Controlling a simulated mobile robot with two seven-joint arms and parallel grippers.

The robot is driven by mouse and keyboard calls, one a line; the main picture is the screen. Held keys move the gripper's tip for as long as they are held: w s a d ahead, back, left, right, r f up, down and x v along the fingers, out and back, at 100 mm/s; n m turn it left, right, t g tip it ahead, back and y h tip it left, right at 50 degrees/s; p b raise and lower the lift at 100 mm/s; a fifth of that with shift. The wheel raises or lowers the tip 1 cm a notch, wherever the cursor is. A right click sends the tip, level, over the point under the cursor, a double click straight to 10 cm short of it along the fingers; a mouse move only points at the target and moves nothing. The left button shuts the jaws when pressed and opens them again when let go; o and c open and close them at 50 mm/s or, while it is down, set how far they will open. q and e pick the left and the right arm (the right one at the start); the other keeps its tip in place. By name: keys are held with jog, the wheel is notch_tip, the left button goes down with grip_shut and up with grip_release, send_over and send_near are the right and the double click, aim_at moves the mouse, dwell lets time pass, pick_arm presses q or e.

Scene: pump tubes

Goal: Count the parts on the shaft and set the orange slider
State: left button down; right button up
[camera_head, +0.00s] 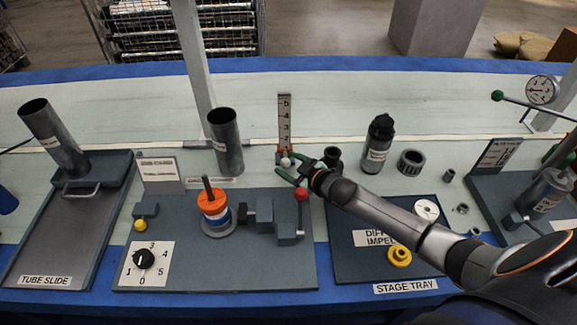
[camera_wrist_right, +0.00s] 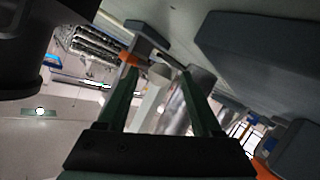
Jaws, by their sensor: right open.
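An upright scale (camera_head: 284,112) with printed numbers stands at the back middle of the table. The orange slider (camera_head: 285,151) sits low on it, with a pale round knob (camera_head: 286,162) at its front. My right gripper (camera_head: 290,170) has its green fingers apart at the knob. In the right wrist view, the pale knob (camera_wrist_right: 159,73) shows between the open fingers, with orange (camera_wrist_right: 129,58) by the left fingertip; contact cannot be told. The upright shaft (camera_head: 207,184) carries stacked parts: an orange one (camera_head: 211,201) on top, with white and blue below. My left gripper is not in view.
A numbered dial (camera_head: 144,259) is on the base plate at the front left. A red-knobbed lever (camera_head: 302,194) stands right of the shaft. A grey tube (camera_head: 225,143) stands left of the scale, and a short dark cylinder (camera_head: 332,156) right of it. My right arm crosses the stage tray (camera_head: 352,270).

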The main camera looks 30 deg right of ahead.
jog(key=shift+w, duration=0.25)
jog(key=shift+s+a+f, duration=0.1)
jog(key=c, duration=1)
grip_shut()
jog(key=shift+a, duration=0.15)
